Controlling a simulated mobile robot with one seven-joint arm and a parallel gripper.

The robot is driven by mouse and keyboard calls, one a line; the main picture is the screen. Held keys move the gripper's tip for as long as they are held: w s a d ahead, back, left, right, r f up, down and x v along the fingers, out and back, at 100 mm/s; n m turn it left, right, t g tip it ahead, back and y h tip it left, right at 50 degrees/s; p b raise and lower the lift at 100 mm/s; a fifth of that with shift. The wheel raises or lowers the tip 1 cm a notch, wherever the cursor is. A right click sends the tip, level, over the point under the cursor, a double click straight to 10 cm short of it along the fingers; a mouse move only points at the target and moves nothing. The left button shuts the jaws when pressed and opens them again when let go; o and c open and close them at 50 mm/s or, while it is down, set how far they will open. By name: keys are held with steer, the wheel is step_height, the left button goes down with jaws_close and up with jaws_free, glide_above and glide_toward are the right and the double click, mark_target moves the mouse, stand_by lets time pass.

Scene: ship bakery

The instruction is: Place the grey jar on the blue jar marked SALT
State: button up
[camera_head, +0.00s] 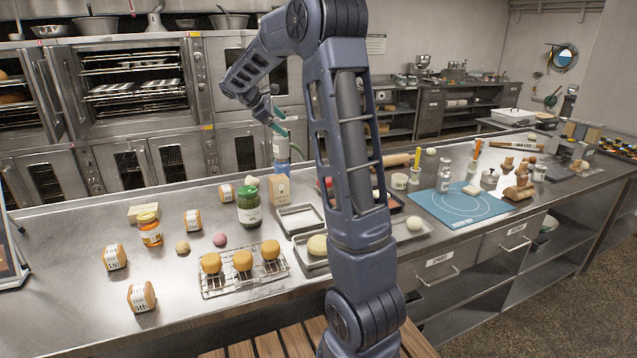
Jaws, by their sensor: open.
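A blue jar (281,149) stands at the back edge of the steel counter, left of my upright arm link. Any lettering on it is too small to read. No SALT marking is readable.
A beige box (279,189) stands just in front of the blue jar. A green jar (249,206), an orange jar (150,230) and a wire rack (215,287) with buns are nearer. A blue mat (425,202) lies right. The counter's front left has bare room.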

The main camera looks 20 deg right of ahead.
steer(key=s+a+f+m+t+y, duration=0.1)
steer(key=s+m+y, duration=0.3)
steer(key=s, duration=1.6)
steer(key=s+a+f+m+t+y, duration=0.1)
steer(key=s+f+m+y, duration=0.3)
steer(key=s+m, duration=0.5)
steer(key=s+t+y, duration=0.1)
steer(key=s, duration=1)
steer(key=shift+m, duration=0.4)
stand_by(3.6)
